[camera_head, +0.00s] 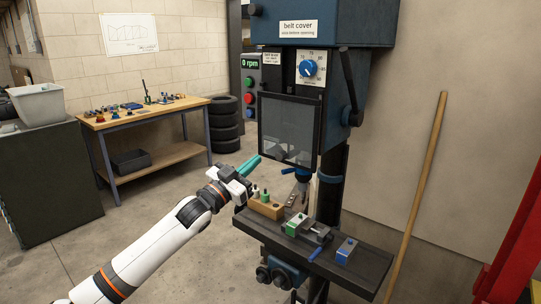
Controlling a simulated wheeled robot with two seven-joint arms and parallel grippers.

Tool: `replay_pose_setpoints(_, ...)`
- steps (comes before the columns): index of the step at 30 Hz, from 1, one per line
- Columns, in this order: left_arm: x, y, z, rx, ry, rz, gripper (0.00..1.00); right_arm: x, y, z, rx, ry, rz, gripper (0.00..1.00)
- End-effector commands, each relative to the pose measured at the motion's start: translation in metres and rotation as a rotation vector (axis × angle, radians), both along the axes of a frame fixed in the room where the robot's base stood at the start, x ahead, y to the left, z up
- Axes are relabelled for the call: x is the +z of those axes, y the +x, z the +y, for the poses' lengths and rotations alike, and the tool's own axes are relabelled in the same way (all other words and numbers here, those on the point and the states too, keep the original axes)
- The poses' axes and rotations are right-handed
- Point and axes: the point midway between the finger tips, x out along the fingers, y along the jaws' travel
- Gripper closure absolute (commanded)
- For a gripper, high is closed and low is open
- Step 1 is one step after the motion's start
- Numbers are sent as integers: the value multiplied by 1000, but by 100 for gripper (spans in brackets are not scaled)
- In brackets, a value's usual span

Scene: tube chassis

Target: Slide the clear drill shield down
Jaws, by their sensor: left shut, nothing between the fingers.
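The clear drill shield (287,128) is a see-through grey panel in a dark frame. It hangs on the front of the blue drill press (320,30), above the chuck and bit (303,184). My left gripper (256,160) has teal fingers, shut with nothing between them. Its fingertips point up and right, near the shield's lower left corner in the picture. I cannot tell whether they touch the frame. My right gripper is not in view.
The drill table (350,277) carries a wooden block with green-topped pieces (266,207), a vise (306,229) and a small blue-topped block (346,250). A control panel (250,88) reads 0 rpm. A wooden pole (417,190) leans on the right wall.

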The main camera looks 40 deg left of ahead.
Motion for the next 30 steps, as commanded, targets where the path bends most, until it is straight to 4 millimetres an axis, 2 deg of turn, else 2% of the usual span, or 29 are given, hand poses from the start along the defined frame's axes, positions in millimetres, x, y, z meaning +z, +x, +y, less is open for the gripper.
replay_pose_setpoints(4,14,3,-4,-12,0,-18,100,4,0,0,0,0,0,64)
replay_pose_setpoints(8,20,17,-5,-9,1,-18,100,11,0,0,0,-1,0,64)
replay_pose_setpoints(23,47,94,-17,-9,1,-16,100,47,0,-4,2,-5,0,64)
replay_pose_setpoints(24,33,93,-15,-9,0,-7,100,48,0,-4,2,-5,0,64)
replay_pose_setpoints(30,10,92,-10,-9,2,-12,100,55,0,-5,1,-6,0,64)
